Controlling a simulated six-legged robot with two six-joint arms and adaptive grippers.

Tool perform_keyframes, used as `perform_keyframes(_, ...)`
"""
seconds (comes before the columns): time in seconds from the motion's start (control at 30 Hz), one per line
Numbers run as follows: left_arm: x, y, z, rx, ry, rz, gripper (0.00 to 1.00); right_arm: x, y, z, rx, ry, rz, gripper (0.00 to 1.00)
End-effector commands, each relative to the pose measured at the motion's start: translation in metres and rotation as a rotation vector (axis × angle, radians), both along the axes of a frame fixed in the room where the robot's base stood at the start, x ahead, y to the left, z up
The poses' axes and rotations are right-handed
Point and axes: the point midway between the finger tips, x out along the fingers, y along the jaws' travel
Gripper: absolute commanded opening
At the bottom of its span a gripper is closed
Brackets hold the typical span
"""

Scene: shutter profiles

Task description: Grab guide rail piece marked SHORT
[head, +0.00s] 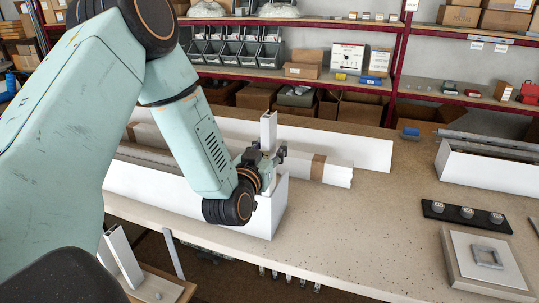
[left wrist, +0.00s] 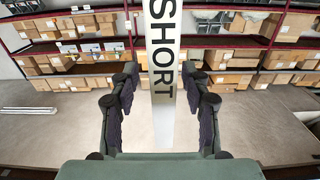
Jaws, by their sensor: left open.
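The white guide rail piece marked SHORT (left wrist: 162,125) stands upright between the fingers of my left gripper (left wrist: 160,85), with the black letters running along its face. The fingers are open, with a gap on each side of the piece. In the head view the top of this piece (head: 268,128) rises above my left gripper (head: 266,158), at the right end of a long white box (head: 268,215) on the bench. Its lower part is hidden by the gripper and box. My right gripper is not in view.
White profiles with a brown band (head: 335,172) lie behind the gripper. Another white box (head: 480,173) with grey profiles, a black strip with round knobs (head: 467,212) and a white plate with a grey frame (head: 487,257) are on the right. The bench middle (head: 375,220) is clear.

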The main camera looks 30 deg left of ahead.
Motion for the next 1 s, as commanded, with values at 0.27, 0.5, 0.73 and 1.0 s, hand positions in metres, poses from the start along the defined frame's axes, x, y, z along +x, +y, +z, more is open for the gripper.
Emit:
perform_keyframes(0.27, -0.0004, 0.0002, -0.0007, 0.0, 0.001, 0.0, 0.4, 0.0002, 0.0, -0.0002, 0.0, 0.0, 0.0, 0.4)
perform_keyframes(0.5, -0.0005, 0.0002, -0.0006, 0.0, 0.001, 0.0, 0.19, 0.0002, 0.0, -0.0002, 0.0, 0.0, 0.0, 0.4)
perform_keyframes(0.73, -0.0006, 0.0002, -0.0008, 0.0, 0.002, 0.0, 0.0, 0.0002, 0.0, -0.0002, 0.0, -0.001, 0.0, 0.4)
perform_keyframes(1.0, -0.0006, 0.0004, -0.001, 0.0, 0.002, 0.001, 0.0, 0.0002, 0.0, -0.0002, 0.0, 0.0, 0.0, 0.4)
